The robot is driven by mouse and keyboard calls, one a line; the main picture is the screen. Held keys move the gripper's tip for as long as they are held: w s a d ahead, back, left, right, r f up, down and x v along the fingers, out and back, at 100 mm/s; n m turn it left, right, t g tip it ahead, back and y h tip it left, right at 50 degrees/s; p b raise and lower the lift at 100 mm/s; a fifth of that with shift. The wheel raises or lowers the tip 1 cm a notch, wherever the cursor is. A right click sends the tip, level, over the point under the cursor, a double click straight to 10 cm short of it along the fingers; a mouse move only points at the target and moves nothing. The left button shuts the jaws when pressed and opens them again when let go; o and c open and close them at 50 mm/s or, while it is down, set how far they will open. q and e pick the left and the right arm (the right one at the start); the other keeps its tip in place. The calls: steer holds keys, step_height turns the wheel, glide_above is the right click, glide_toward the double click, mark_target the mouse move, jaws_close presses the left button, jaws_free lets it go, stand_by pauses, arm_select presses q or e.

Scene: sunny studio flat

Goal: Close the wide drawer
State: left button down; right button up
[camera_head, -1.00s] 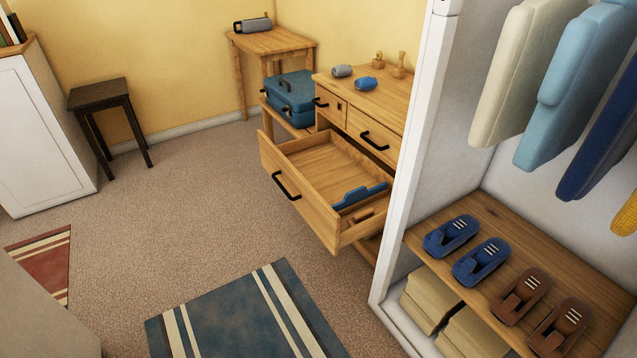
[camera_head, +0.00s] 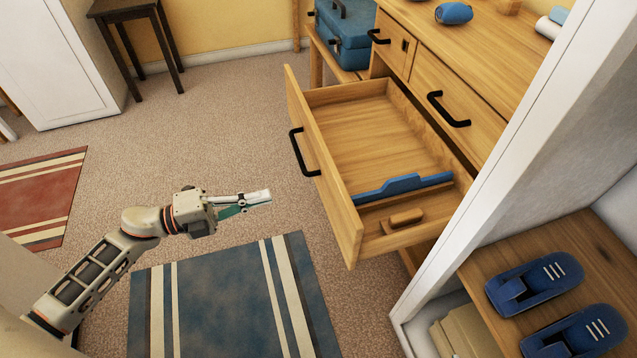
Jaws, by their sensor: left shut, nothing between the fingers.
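The wide drawer (camera_head: 323,172) is pulled well out of the wooden dresser (camera_head: 470,60). Its black handle (camera_head: 302,152) is on the front panel, facing left. Inside the drawer lie a blue divider-like piece (camera_head: 402,187) and a small wooden block (camera_head: 406,217). My left gripper (camera_head: 268,198) is shut and empty. It is in front of the drawer, to the left of the front panel and lower than the handle in the picture, apart from both. My right gripper is not in view.
An open wardrobe with a white side post (camera_head: 520,180) stands close at the right, with blue shoes (camera_head: 535,282) on its shelf. A blue striped rug (camera_head: 225,305) lies on the floor. A dark stool (camera_head: 135,40) stands at the back left. Carpet before the drawer is clear.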

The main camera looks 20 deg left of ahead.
mark_target(334, 181)
arm_select(q)
steer(key=x, duration=1.3)
steer(key=shift+s+b, duration=0.15)
steer(key=shift+b, duration=0.15)
steer(key=shift+w+d, duration=0.3)
steer(key=shift+d, duration=0.15)
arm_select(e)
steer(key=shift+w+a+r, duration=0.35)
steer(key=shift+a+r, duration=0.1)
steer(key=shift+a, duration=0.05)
arm_select(q)
steer(key=shift+d, duration=0.15)
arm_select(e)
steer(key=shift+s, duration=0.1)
